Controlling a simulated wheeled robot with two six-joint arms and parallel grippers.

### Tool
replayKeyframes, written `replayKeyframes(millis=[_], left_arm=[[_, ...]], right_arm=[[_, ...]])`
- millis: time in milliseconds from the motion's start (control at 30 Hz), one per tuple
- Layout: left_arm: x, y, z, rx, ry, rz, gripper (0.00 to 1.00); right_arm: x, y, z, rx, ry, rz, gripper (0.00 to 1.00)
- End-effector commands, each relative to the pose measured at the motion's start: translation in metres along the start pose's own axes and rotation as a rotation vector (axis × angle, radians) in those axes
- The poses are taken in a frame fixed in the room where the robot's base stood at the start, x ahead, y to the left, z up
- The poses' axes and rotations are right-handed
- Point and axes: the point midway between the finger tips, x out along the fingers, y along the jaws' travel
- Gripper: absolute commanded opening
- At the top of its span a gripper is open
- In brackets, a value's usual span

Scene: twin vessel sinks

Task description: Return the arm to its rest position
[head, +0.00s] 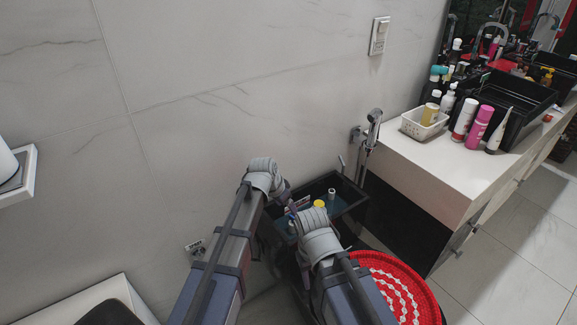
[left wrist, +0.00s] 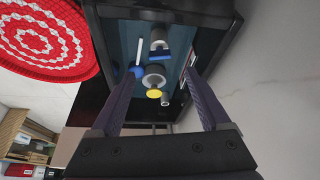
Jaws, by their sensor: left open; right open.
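My left arm reaches up from the bottom of the head view toward the wall. Its gripper (head: 284,193) is at the near left edge of a black bin (head: 348,205). In the left wrist view, the left gripper (left wrist: 159,76) is open, its two dark fingers wide apart with nothing held between them. The bin, with small items inside, lies beyond the fingertips. My right arm lies lower and to the right, its wrist in front of the bin. The right gripper (head: 302,212) is mostly hidden by that wrist; I see nothing held in it.
A red and white woven round item (head: 395,285) lies right of my right arm. A white counter (head: 440,170) with a basket (head: 424,124), bottles and black sinks (head: 505,100) stands at right. The wall is close on the left. Floor is open at lower right.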

Motion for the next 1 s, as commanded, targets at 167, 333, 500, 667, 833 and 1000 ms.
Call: replayKeyframes(millis=[167,333,500,667,833,1000], left_arm=[[-0.013,0.008,0.003,-0.009,-0.017,0.003,0.80],[-0.071,0.046,0.024,-0.079,-0.115,0.001,0.80],[-0.142,0.088,0.057,-0.186,-0.252,-0.032,0.80],[-0.198,0.117,0.086,-0.281,-0.361,-0.083,0.80],[-0.236,0.133,0.108,-0.352,-0.434,-0.135,0.80],[-0.248,0.138,0.117,-0.382,-0.462,-0.160,0.80]], right_arm=[[-0.012,0.001,0.001,0.000,0.000,0.000,0.50],[-0.065,0.006,0.004,0.000,0.000,0.000,0.50],[-0.123,0.012,0.007,0.001,0.000,0.000,0.50],[-0.166,0.016,0.010,0.001,0.000,0.000,0.50],[-0.191,0.018,0.011,0.001,0.000,0.000,0.50],[-0.199,0.019,0.012,0.001,0.000,0.000,0.50]])
